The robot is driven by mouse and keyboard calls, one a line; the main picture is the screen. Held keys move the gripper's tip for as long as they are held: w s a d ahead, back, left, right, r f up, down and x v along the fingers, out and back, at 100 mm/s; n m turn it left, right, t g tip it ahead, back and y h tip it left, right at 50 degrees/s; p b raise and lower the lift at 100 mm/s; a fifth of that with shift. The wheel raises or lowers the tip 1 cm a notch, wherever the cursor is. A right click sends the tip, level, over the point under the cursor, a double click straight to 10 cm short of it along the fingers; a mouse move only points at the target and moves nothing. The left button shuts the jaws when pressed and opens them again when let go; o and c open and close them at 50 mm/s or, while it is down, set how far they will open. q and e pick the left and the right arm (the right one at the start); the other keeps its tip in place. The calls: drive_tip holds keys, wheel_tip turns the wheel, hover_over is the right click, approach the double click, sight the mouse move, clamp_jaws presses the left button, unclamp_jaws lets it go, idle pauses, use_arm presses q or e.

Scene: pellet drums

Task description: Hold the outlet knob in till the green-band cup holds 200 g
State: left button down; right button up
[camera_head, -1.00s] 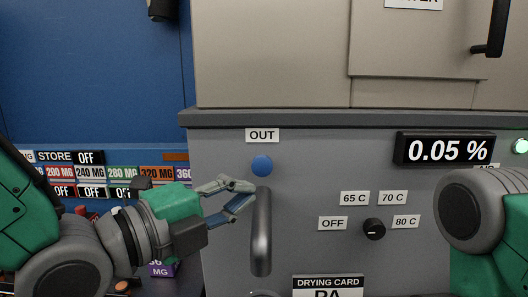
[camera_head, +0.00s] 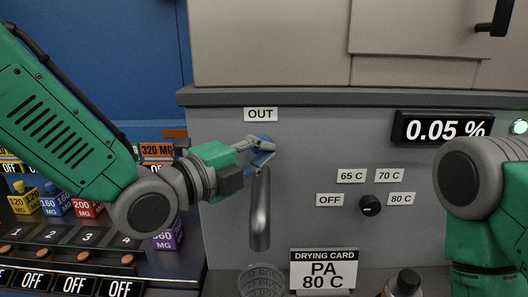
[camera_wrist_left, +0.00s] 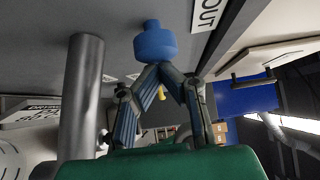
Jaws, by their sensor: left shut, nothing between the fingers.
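The blue outlet knob (camera_head: 261,141) sits on the grey panel under the OUT label (camera_head: 260,114). My left gripper (camera_head: 266,152) is at the knob with its fingers shut and partly covers it. In the left wrist view the closed fingertips (camera_wrist_left: 164,68) meet at the face of the blue knob (camera_wrist_left: 154,42); whether they press it in I cannot tell. Below hangs the grey outlet pipe (camera_head: 260,212). A clear cup (camera_head: 262,281) stands under it, cut off by the frame; no green band shows and its contents are unclear. My right gripper is out of view.
A display (camera_head: 443,127) reads 0.05 %. The dial (camera_head: 370,206) is ringed by OFF, 65 C, 70 C and 80 C labels. A drying card (camera_head: 323,268) reads PA 80 C. A dark-capped bottle (camera_head: 406,282) stands at lower right.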

use_arm(q)
drive_tip(key=shift+w+a+b, duration=0.45)
drive_tip(key=shift+w+a, duration=0.25)
drive_tip(key=shift+w, duration=0.1)
drive_tip(key=shift+s+a, duration=0.1)
drive_tip(key=shift+a, duration=0.25)
drive_tip(key=shift+d+r, duration=0.1)
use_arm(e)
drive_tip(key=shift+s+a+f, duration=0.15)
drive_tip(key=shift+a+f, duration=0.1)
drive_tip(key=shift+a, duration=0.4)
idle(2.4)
